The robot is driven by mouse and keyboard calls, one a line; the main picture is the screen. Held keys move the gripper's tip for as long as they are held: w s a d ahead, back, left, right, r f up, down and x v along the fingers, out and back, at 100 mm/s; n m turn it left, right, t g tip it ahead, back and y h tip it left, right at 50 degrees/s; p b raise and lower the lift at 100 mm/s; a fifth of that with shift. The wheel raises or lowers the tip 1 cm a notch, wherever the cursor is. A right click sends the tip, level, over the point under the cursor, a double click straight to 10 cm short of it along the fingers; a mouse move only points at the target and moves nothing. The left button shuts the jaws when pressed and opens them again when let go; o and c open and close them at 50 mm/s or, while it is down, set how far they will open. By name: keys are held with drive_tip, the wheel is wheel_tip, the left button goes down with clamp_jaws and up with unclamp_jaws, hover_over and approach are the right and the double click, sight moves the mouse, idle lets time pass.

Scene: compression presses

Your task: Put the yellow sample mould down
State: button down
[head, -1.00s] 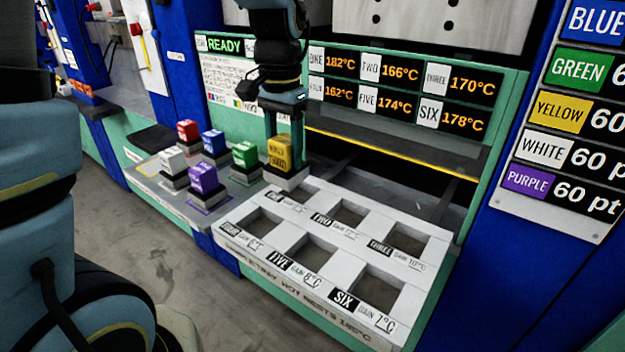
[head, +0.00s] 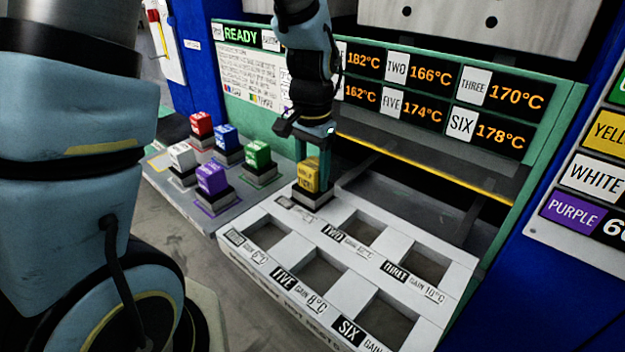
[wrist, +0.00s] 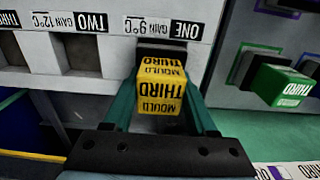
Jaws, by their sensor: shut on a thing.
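The yellow sample mould (head: 307,178) has a dark base and is marked "THIRD" in the wrist view (wrist: 160,95). My gripper (head: 313,162) is shut on it, with one finger on each side, and holds it upright. The mould is at nest ONE, the back left opening of the white tray (head: 262,215). In the wrist view its base is over or in that opening, by the "ONE" label (wrist: 178,32). I cannot tell whether the base rests on the nest floor.
White (head: 182,157), purple (head: 211,179), red (head: 201,124), blue (head: 226,138) and green (head: 257,154) moulds stand on the grey shelf left of the tray. The tray's other visible nests are empty. The press opening with a yellow edge (head: 430,169) lies behind.

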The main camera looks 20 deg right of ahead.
drive_tip(key=shift+f, duration=1.05)
drive_tip(key=shift+f, duration=0.15)
drive_tip(key=shift+c, duration=1)
unclamp_jaws()
wheel_tip(320, 180, up, 12)
drive_tip(key=shift+r+b, duration=0.15)
drive_tip(key=shift+b, duration=0.25)
drive_tip(key=a+f+n, duration=0.2)
drive_tip(key=a+n, duration=0.1)
drive_tip(key=a, duration=0.5)
drive_tip(key=a+f+n+t, duration=0.1)
drive_tip(key=a+n, duration=0.3)
drive_tip(key=a, duration=0.5)
drive_tip(key=w+a+f+n, duration=0.1)
drive_tip(key=a+f+n, duration=0.2)
drive_tip(key=a, duration=0.5)
drive_tip(key=shift+a+f+n+t, duration=0.2)
drive_tip(key=shift+f+n+t, duration=0.15)
drive_tip(key=shift+n, duration=0.15)
drive_tip(key=shift+w, duration=0.1)
